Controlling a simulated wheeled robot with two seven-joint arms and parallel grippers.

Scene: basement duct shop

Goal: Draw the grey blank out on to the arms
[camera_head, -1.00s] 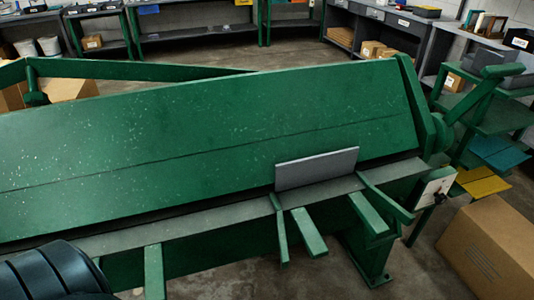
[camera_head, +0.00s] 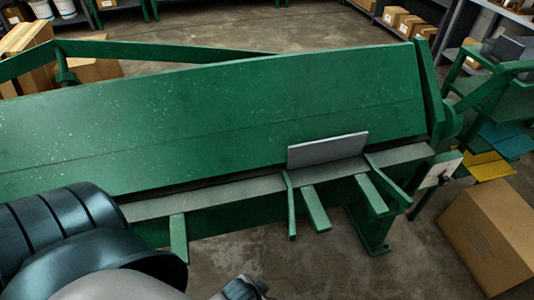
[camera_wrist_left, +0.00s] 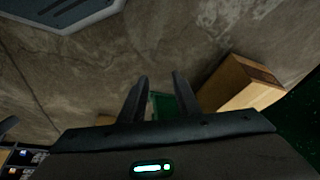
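The grey blank (camera_head: 328,150) is a flat plate standing tilted in the slot at the right part of the green machine, its lower edge at the grey bed strip (camera_head: 225,197). Several green arms stick out from the front of the machine, among them one below the blank (camera_head: 316,209), one to its right (camera_head: 371,194) and one far left (camera_head: 178,239). My left gripper shows partly at the bottom edge of the head view, short of the arms. In the left wrist view its fingers (camera_wrist_left: 159,92) are apart with nothing between them. My right gripper is not in view.
A large cardboard box (camera_head: 490,240) stands on the floor at the right. The green machine (camera_head: 210,120) fills the middle. A green stand with yellow (camera_head: 486,167) and blue plates is at the right. Bare floor lies in front of the arms.

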